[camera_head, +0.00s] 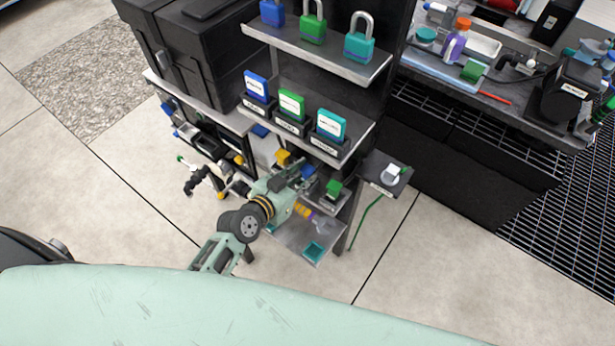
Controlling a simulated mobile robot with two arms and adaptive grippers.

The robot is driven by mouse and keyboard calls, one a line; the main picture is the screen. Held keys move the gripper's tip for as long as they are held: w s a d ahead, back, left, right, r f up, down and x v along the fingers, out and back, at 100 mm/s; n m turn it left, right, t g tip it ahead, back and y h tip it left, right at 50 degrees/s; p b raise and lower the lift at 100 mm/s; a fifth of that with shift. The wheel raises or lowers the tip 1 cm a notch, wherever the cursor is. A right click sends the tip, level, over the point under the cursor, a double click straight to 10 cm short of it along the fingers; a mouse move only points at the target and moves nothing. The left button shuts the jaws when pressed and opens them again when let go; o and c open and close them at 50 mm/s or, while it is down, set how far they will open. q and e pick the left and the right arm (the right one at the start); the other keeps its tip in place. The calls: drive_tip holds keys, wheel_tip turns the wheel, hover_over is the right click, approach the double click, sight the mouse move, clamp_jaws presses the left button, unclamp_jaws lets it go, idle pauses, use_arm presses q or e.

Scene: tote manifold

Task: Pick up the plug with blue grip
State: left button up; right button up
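A plug with a blue grip (308,172) seems to be the small blue piece on the lower shelf, between a yellow-gripped piece (282,157) and a green-gripped piece (334,188). My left gripper (298,179) is right beside the blue piece and partly covers it and the shelf around it. Its fingers are small and dark here, and I cannot tell whether they touch the blue piece or how far apart they are. My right gripper is not in view.
Above are a shelf with blue, green and teal boxes (291,105) and a shelf with padlocks (358,46). A small dark side stand (399,172) with a green cable is on the right. Dark fittings (193,183) crowd the left. The floor in front is clear.

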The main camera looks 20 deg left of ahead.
use_arm(q)
clamp_jaws()
drive_tip(key=shift+r, duration=0.15)
drive_tip(key=shift+r, duration=0.25)
wheel_tip(320, 180, up, 4)
drive_tip(key=shift+f+p, duration=0.1)
drive_tip(key=shift+p, duration=0.5)
drive_tip(key=s+a+r, duration=0.6)
drive_tip(key=s+a, duration=0.1)
drive_tip(key=s, duration=0.2)
drive_tip(key=shift+s+r, duration=0.15)
drive_tip(key=shift+r, duration=0.1)
